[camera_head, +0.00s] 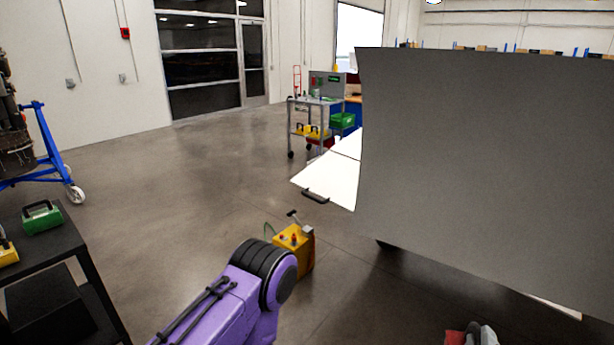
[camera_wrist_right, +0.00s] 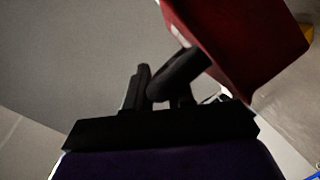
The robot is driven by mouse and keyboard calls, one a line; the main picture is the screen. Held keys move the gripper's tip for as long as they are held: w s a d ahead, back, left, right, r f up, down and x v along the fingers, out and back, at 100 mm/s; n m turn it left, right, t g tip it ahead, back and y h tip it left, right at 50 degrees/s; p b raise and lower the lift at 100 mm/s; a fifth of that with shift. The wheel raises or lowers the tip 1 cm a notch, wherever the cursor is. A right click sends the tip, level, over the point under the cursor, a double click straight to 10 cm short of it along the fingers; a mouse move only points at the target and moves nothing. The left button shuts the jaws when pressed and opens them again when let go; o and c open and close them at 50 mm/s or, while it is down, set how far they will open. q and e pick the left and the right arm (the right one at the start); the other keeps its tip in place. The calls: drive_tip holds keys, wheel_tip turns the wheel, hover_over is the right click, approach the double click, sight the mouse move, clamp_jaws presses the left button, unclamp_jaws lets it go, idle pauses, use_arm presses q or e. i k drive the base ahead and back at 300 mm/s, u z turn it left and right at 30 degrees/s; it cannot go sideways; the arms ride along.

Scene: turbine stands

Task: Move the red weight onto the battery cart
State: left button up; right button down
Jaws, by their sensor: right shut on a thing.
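The red weight (camera_head: 455,338) shows only as a small patch at the bottom edge of the head view. In the right wrist view the red weight (camera_wrist_right: 250,40) fills the upper right, with a dark handle at its lower left side. My right gripper (camera_wrist_right: 165,88) is shut on that handle; it also shows in the head view (camera_head: 483,334), cut by the bottom edge. A yellow wheelless-looking box (camera_head: 293,249) with an upright handle stands on the floor; I cannot tell surely that it is the battery cart. My left gripper is out of view.
A large grey panel (camera_head: 480,170) blocks the right side. A black shelf unit (camera_head: 88,270) at left bears a green case (camera_head: 42,218) and a yellow case (camera_head: 7,250). A grey tool cart (camera_head: 318,103) stands farther back. Floor left of the yellow box is clear.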

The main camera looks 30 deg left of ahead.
sight(37, 244)
drive_tip(key=u, duration=0.8)
drive_tip(key=i, duration=0.85)
drive_tip(key=u, duration=1.65)
drive_tip(key=i, duration=1.7)
drive_tip(key=u, duration=1.3)
drive_tip(key=i, duration=0.4)
drive_tip(key=u, duration=0.1)
